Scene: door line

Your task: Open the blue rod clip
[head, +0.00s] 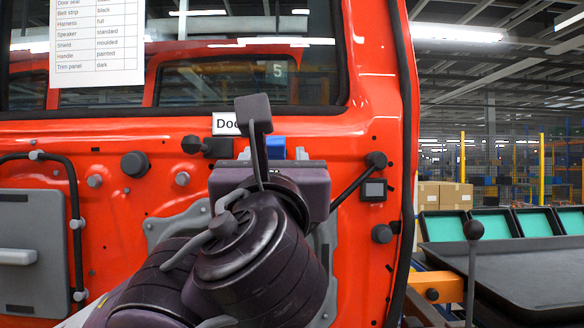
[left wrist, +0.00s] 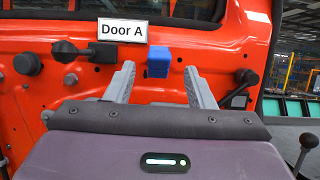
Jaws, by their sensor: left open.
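The blue rod clip (head: 275,147) is a small blue block on the red door panel, just below the "Door A" label. It also shows in the left wrist view (left wrist: 158,61), between the two finger tips in the picture. My left gripper (head: 272,158) is in front of the door and faces the clip; in the left wrist view its grey fingers (left wrist: 159,68) are spread wide, one on each side of the clip. They look apart from it, though the remaining depth is hard to judge. My wrist hides the clip's lower part in the head view. My right gripper is not in view.
A dark knob with a block (head: 205,146) is left of the clip. A black rod with a knob (head: 375,160) is to its right. A cable loop (head: 75,215) and grey panel (head: 30,250) are at left. A dark tray table (head: 530,270) stands right of the door.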

